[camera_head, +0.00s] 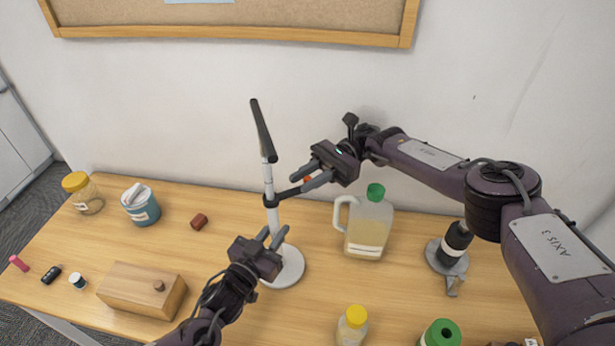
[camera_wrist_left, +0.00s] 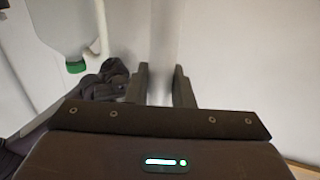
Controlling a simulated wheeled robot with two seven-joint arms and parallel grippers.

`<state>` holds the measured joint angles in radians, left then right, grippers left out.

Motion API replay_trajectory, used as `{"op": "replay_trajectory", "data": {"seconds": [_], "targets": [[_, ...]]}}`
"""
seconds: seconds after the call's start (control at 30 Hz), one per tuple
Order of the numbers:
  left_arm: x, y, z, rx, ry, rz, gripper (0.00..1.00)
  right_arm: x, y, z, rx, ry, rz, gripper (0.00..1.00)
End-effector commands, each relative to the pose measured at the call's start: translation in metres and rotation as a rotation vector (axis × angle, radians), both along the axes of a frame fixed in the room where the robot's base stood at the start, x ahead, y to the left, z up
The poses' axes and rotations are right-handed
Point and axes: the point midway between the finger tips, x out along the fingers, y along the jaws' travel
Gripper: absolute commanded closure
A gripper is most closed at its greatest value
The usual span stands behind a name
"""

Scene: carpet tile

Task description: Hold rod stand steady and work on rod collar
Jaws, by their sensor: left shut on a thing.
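The rod stand has a round white base (camera_head: 288,268), a slim white pole (camera_head: 268,180) and a dark bar (camera_head: 262,130) tilted at its top. A black rod collar (camera_head: 270,201) sits partway up the pole. My left gripper (camera_head: 272,238) is shut on the pole, below the collar and above the base. In the left wrist view the pale pole (camera_wrist_left: 164,50) passes between its fingers (camera_wrist_left: 160,88). My right gripper (camera_head: 290,186) is at collar height, to the right of the pole, its fingers apart. One finger's tip overlaps the collar; contact is unclear.
A green-capped jug (camera_head: 369,225) stands right of the stand, near my right arm. A wooden block (camera_head: 140,290) lies front left. A yellow-capped bottle (camera_head: 352,328) and green roll (camera_head: 441,334) are at the front. A dark cylinder (camera_head: 456,242) stands right. A corkboard (camera_head: 230,20) hangs behind.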

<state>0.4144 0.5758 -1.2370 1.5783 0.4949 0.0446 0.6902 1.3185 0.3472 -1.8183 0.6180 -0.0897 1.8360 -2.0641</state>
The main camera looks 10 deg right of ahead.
Motion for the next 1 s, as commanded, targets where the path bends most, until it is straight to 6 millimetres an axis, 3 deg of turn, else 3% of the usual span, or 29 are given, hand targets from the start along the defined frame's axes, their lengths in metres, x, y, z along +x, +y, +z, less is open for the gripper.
{"op": "replay_trajectory", "data": {"seconds": [0.07,0.43,0.8,1.0], "targets": [[0.000,0.000,0.000,0.000,0.001,0.001,1.00,0.000,0.000,0.000,0.000,0.000,0.000,0.66],[0.000,0.001,0.000,0.000,0.000,0.002,1.00,0.001,-0.001,0.007,0.002,-0.003,-0.002,0.65],[0.001,0.002,-0.001,0.001,0.000,0.003,1.00,0.001,-0.001,0.073,0.002,-0.003,-0.002,0.65],[0.001,0.002,-0.001,0.001,0.000,0.003,1.00,0.000,-0.001,0.096,0.001,0.000,-0.001,0.65]]}}
